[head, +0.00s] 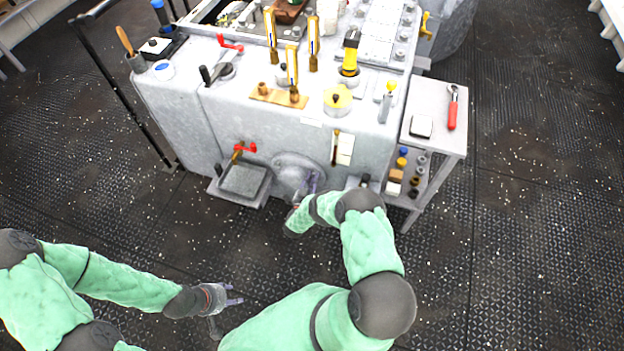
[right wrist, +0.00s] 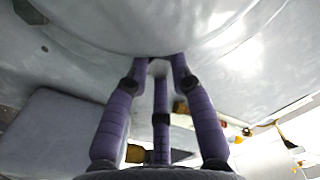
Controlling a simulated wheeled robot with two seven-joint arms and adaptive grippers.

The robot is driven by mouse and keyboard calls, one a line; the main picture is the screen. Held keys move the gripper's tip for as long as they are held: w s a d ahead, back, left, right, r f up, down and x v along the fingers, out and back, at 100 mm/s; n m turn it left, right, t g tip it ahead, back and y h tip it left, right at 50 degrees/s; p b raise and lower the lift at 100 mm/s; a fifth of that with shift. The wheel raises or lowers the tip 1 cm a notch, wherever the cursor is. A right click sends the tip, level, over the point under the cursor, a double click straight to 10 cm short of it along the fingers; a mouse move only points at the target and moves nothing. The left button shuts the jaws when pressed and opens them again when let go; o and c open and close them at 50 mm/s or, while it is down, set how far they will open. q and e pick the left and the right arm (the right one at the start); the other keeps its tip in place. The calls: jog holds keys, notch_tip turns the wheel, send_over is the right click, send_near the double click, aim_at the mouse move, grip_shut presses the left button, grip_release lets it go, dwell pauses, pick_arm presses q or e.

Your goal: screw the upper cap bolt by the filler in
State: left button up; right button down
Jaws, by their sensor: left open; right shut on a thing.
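My right gripper (head: 313,183) is at the front face of the grey machine, by a round grey cover (head: 289,168) low on that face. In the right wrist view its purple fingers (right wrist: 160,62) close around a small pale piece, which looks like the cap bolt (right wrist: 158,68), right against a curved grey surface. The fingers hide most of the bolt, so its depth cannot be told. My left gripper (head: 228,298) is open and empty over the floor, well in front of the machine.
A side table (head: 437,104) with a red-handled tool (head: 452,108) stands at the right. The dark floor (head: 510,240) at the right is clear.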

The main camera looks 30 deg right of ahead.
jog(key=shift+d+r+m, duration=0.1)
jog(key=shift+m, duration=1.45)
jog(key=shift+d+m, duration=0.1)
jog(key=shift+m, duration=1.45)
jog(key=shift+s, duration=0.1)
jog(key=c, duration=1.1)
grip_release()
jog(key=shift+o, duration=0.2)
jog(key=shift+a, duration=0.15)
